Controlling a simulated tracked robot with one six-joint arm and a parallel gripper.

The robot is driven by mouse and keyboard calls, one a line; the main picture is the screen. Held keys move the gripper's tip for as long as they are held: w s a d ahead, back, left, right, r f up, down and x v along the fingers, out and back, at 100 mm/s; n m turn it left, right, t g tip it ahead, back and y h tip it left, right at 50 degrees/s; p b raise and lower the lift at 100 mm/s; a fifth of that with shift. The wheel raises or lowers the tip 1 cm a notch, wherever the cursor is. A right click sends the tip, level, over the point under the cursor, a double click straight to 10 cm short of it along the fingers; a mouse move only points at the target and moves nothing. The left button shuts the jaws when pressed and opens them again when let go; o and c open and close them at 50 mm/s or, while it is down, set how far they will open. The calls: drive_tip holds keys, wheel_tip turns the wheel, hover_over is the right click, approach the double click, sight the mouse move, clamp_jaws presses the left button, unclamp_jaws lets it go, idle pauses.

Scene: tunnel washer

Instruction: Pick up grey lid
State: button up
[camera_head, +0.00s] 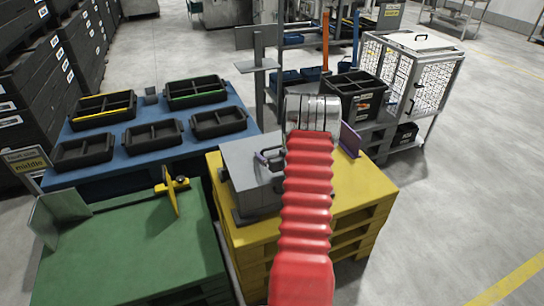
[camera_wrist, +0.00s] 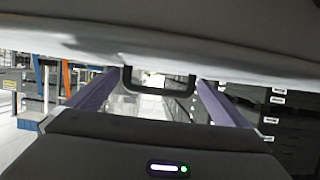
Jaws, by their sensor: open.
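The grey lid (camera_head: 243,158) is a grey slab on top of a grey box on the yellow pallet, with a dark handle. My red arm covers its right part in the head view. In the wrist view the lid (camera_wrist: 220,50) fills the top edge, with its dark U-shaped handle (camera_wrist: 160,90) hanging into view. My gripper (camera_wrist: 158,80) is open. Its two purple fingers stand one on each side of the handle, with visible gaps. One purple finger (camera_head: 350,140) shows right of my arm in the head view.
The yellow pallet stack (camera_head: 362,192) carries the box. A blue table (camera_head: 140,165) with several black trays is behind. A wire cage (camera_head: 420,75) and black crate (camera_head: 352,95) stand right. Floor at right is clear.

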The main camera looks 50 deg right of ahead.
drive_tip(key=shift+c, duration=0.3)
drive_tip(key=c, duration=1)
drive_tip(key=shift+c, duration=0.2)
drive_tip(key=shift+r, duration=0.2)
wheel_tip(320, 180, up, 10)
drive_tip(key=shift+f, duration=0.15)
